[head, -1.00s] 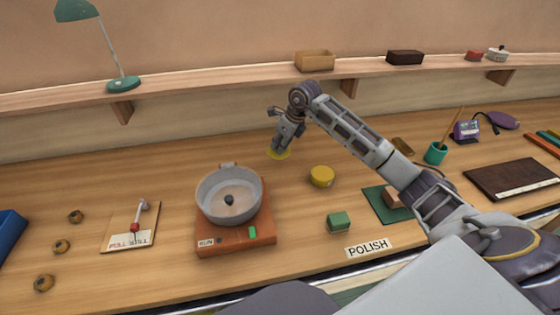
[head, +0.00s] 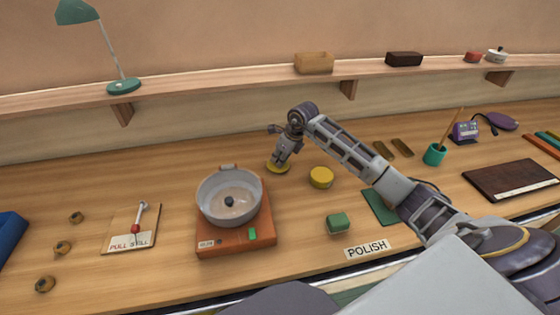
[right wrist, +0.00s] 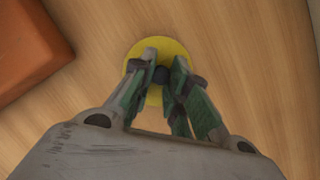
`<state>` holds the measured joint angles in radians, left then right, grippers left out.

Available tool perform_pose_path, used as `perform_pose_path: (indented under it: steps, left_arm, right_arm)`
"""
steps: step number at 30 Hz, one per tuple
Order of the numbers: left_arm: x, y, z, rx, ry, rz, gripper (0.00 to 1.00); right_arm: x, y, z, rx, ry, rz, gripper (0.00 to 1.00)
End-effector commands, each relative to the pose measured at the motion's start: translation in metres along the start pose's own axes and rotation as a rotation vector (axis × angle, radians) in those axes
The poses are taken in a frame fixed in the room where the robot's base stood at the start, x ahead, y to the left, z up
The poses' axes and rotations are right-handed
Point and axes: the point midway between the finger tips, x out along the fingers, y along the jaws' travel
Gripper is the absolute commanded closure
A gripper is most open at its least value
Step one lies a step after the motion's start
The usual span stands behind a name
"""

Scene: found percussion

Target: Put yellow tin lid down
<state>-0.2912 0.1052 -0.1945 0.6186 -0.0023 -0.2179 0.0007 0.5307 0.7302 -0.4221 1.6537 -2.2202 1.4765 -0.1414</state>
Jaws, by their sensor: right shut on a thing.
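The yellow tin lid (head: 278,168) is a flat disc low at the worktop, behind and right of the grey pot. My right gripper (head: 281,160) is over it, pointing down. In the right wrist view my right gripper (right wrist: 161,75) is shut on the dark knob (right wrist: 161,74) at the middle of the lid (right wrist: 152,52). The lid looks level; I cannot tell whether it touches the wood. A round yellow tin (head: 321,177) stands apart to the right of the lid. My left gripper is not in view.
A grey pot (head: 229,196) sits on an orange-brown base (head: 236,241), left of the lid. A green block (head: 338,223) and a POLISH label (head: 367,249) lie nearer the front. Bare wood surrounds the lid. The shelf (head: 220,86) runs along the wall behind.

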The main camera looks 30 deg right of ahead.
Motion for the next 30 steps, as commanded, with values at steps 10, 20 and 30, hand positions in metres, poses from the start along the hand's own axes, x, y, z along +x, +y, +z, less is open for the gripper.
perform_pose_path:
  steps: [10, 20, 30]
  left_arm:
    - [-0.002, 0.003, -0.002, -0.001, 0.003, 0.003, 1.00]
    - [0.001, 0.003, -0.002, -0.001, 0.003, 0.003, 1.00]
    - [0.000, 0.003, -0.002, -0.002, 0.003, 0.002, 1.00]
  right_arm:
    - [0.013, -0.001, -0.005, 0.001, 0.000, -0.001, 1.00]
    - [0.016, -0.001, -0.007, 0.001, 0.001, -0.001, 0.80]
    - [0.015, 0.000, -0.007, 0.001, 0.001, -0.001, 0.61]
